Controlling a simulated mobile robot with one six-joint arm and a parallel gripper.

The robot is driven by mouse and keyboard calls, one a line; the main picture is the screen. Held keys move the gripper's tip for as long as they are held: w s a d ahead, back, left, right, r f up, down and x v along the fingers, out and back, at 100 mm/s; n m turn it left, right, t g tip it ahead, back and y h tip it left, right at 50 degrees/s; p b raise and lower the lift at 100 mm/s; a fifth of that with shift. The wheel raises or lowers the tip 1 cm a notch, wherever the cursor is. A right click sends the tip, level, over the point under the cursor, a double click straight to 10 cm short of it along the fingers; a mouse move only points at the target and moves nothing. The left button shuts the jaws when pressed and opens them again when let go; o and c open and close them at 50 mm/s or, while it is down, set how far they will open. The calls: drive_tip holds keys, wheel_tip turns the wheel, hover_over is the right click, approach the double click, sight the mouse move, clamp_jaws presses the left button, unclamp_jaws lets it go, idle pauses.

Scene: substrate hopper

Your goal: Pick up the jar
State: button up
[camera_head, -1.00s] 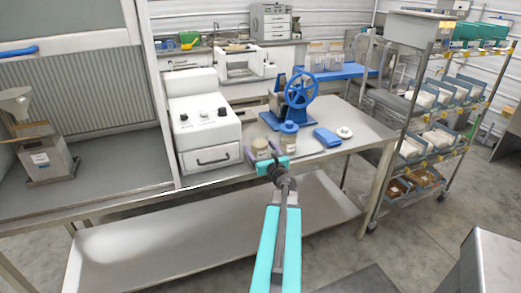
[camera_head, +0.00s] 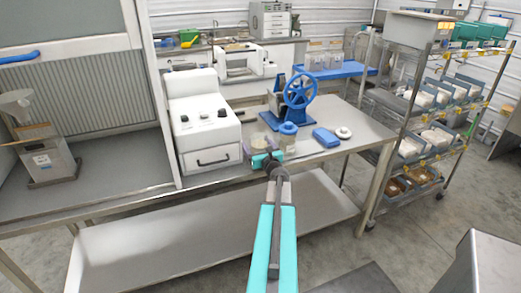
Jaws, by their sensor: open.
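A small jar with a pale, tan top (camera_head: 258,139) stands on the steel workbench, beside the white machine. The fingertips are small and partly hidden by my wrist.
A white machine with a drawer (camera_head: 206,133) is close on the left. A blue hand-wheel device (camera_head: 299,90) stands behind the jars. A folded blue cloth (camera_head: 326,137) and a white ring (camera_head: 344,132) lie right. A wire shelf rack (camera_head: 418,122) stands farther right.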

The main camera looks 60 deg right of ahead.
sight(257, 137)
idle(0.4)
drive_tip(key=c, duration=1.3)
drive_tip(key=shift+c, duration=0.3)
drive_tip(key=shift+r, duration=0.2)
drive_tip(key=shift+r, duration=0.75)
drive_tip(key=shift+s+a+r+b, duration=0.1)
drive_tip(key=shift+r+b, duration=0.4)
drive_tip(key=shift+r, duration=0.45)
drive_tip(key=s+a+r+b, duration=0.1)
drive_tip(key=s+a+b, duration=0.2)
drive_tip(key=s, duration=1.1)
drive_tip(key=shift+s+a, duration=0.25)
drive_tip(key=shift+a, duration=0.95)
drive_tip(key=shift+r, duration=0.1)
